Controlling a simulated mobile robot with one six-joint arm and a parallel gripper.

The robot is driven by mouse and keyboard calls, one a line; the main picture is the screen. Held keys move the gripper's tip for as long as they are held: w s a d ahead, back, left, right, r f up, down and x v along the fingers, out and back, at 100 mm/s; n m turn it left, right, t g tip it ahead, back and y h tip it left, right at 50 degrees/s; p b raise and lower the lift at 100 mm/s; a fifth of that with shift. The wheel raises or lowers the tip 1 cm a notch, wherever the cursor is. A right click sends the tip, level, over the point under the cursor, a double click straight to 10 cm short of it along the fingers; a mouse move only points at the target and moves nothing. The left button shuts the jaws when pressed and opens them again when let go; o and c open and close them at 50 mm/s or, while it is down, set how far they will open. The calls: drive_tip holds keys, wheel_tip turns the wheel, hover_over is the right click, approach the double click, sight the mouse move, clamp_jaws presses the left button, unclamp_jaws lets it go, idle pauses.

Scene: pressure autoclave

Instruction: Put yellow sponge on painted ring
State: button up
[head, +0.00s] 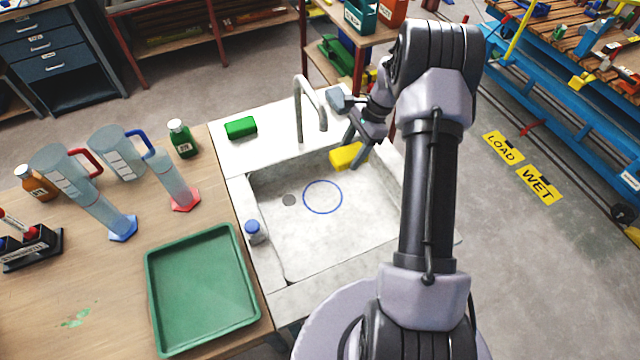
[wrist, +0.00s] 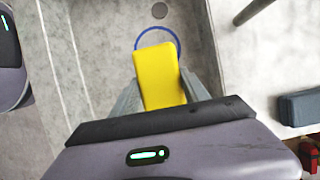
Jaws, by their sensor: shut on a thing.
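The yellow sponge (head: 347,157) is held at the back right of the sink, and it also shows in the wrist view (wrist: 158,76). My gripper (head: 358,150) is shut on the sponge, with a finger on each side of it in the wrist view (wrist: 160,92). The painted ring (head: 322,197) is a thin blue circle on the sink floor, to the front left of the sponge. In the wrist view the ring (wrist: 179,41) shows beyond the sponge, which hides part of it. I cannot tell how high the sponge is above the sink floor.
The sink (head: 345,240) has a dark drain (head: 289,200) left of the ring. A tall faucet (head: 299,105) stands at the back edge. A green tray (head: 202,285) lies on the left.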

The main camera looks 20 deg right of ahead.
drive_tip(key=b, duration=0.3)
approach(320, 198)
drive_tip(key=d+f, duration=0.5)
drive_tip(key=shift+d, duration=0.2)
drive_tip(key=a, duration=0.3)
drive_tip(key=shift+a+r, duration=0.2)
drive_tip(key=shift+a, duration=0.1)
drive_tip(key=a+b, duration=0.1)
drive_tip(key=a, duration=0.3)
drive_tip(key=shift+a, duration=0.1)
drive_tip(key=shift+f+b, duration=0.55)
drive_tip(key=shift+f, duration=0.15)
drive_tip(key=shift+w+r, duration=0.1)
